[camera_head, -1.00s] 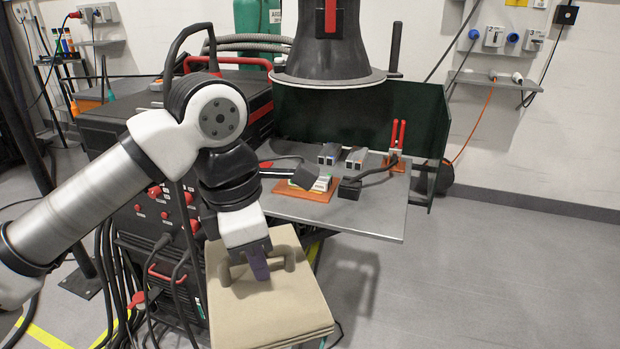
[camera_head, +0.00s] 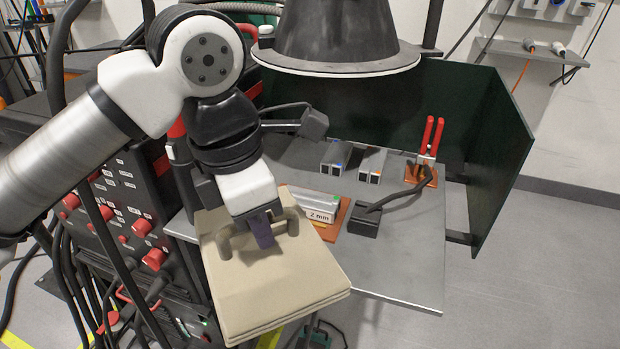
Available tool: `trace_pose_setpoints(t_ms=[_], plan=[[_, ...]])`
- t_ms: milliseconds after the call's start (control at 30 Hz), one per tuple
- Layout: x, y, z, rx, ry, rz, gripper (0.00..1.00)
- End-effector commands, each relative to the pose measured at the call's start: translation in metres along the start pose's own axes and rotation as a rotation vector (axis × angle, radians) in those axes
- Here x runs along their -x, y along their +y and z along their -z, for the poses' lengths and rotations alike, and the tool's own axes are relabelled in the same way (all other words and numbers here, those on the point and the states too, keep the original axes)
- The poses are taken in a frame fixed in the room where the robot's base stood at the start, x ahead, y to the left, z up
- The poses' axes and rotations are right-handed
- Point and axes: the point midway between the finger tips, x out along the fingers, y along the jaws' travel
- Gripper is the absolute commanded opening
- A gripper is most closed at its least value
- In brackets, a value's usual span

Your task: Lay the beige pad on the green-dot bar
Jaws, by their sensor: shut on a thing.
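The beige pad (camera_head: 280,290) is a thick square slab with a handle on top, held in the air in front of the metal table, its far edge overlapping the table's front left in the picture. My gripper (camera_head: 262,232) is shut on the pad's handle. The green-dot bar (camera_head: 318,200) is a grey and white block marked "2 mm" with a small green mark. It lies on an orange-brown plate (camera_head: 334,232) on the table, just behind and right of the pad. The pad and gripper hide its left part.
The metal table (camera_head: 405,275) has clear room at front right. Two similar bars stand behind, one with a blue mark (camera_head: 335,157) and one with an orange mark (camera_head: 372,164). A black block with cable (camera_head: 363,221), red-handled pliers (camera_head: 427,150), a dark hood (camera_head: 345,40) and green screens (camera_head: 480,130) are close.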

Motion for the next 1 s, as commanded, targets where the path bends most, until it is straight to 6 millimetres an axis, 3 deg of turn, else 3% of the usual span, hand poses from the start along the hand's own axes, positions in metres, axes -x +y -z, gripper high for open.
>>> trace_pose_setpoints(t_ms=[167, 700, 1000], plan=[[0.000, 0.012, -0.013, -0.001, -0.001, 0.001, 0.00], [-0.014, 0.108, -0.108, -0.002, 0.000, 0.001, 0.00], [-0.017, 0.126, -0.126, -0.001, -0.001, 0.000, 0.00]])
